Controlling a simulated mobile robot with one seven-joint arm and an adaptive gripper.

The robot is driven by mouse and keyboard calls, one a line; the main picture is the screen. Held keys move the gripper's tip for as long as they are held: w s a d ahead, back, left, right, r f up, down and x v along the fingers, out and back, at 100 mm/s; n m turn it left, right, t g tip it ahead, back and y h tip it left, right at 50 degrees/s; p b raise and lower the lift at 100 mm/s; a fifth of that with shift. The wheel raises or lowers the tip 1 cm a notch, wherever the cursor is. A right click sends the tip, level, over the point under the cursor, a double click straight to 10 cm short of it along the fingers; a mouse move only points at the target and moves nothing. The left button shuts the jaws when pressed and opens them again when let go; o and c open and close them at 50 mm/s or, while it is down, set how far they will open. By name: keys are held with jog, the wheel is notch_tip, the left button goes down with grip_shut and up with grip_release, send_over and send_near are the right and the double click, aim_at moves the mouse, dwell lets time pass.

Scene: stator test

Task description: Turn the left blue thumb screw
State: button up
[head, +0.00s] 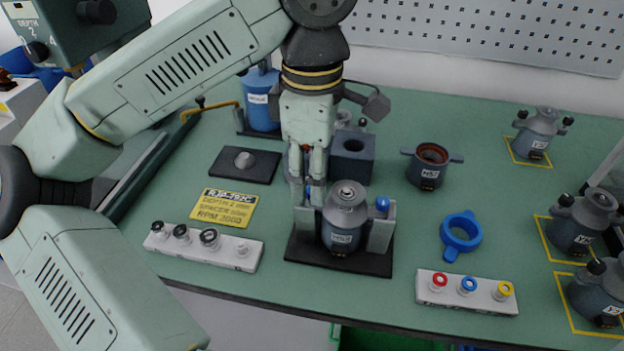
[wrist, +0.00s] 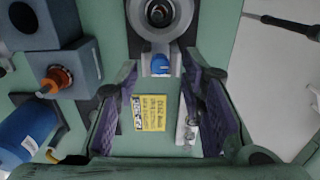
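The grey stator housing (head: 343,222) stands upright in a dark fixture (head: 300,248) with a grey post on each side. The left blue thumb screw is mostly hidden behind my fingers in the head view; a little blue shows there. In the wrist view the left blue thumb screw (wrist: 160,66) lies between my fingertips, with a gap on both sides. My gripper (head: 307,196) points down at the left post. In the wrist view my gripper (wrist: 157,72) is open, its purple pads apart. The right blue thumb screw (head: 382,204) is on the other post.
A grey block (head: 352,158) and a blue canister (head: 262,100) stand close behind my gripper. A yellow label (head: 224,207) and a white strip with knobs (head: 205,246) lie left. A blue ring (head: 461,234) and a strip with coloured knobs (head: 466,292) lie right.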

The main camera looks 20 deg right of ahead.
jog(key=shift+f, duration=1.1)
grip_shut()
